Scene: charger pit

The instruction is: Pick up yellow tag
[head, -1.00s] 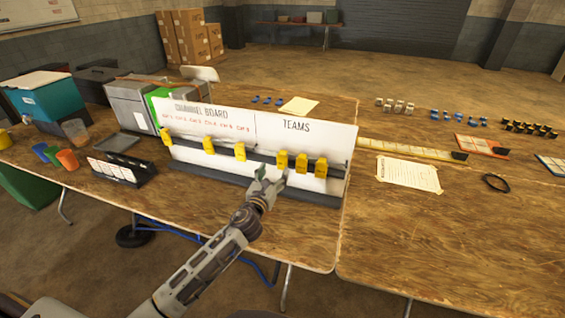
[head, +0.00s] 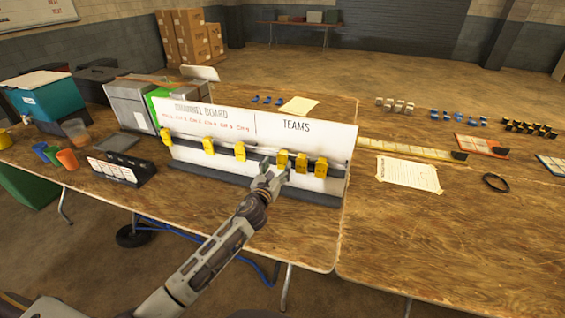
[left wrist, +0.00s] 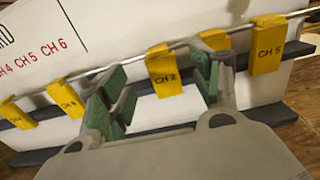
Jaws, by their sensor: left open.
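A white board (head: 205,132) marked CHANNEL BOARD and TEAMS stands on the table, with several yellow tags hanging along its rail. One yellow tag (head: 282,160), marked CH 2, shows between my open fingers in the left wrist view (left wrist: 163,72). My left gripper (head: 272,180) is open in front of the board, just below that tag; its green-padded fingers (left wrist: 158,88) stand on either side of the tag in the wrist picture. Whether they touch it I cannot tell. A yellow tag (left wrist: 214,40) is partly hidden behind the right finger; a further one (left wrist: 266,45) hangs at its right.
Two more tags (left wrist: 66,98) hang left of my gripper in the wrist view. A small dark rack (head: 122,170) and coloured cups (head: 67,159) stand on the left.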

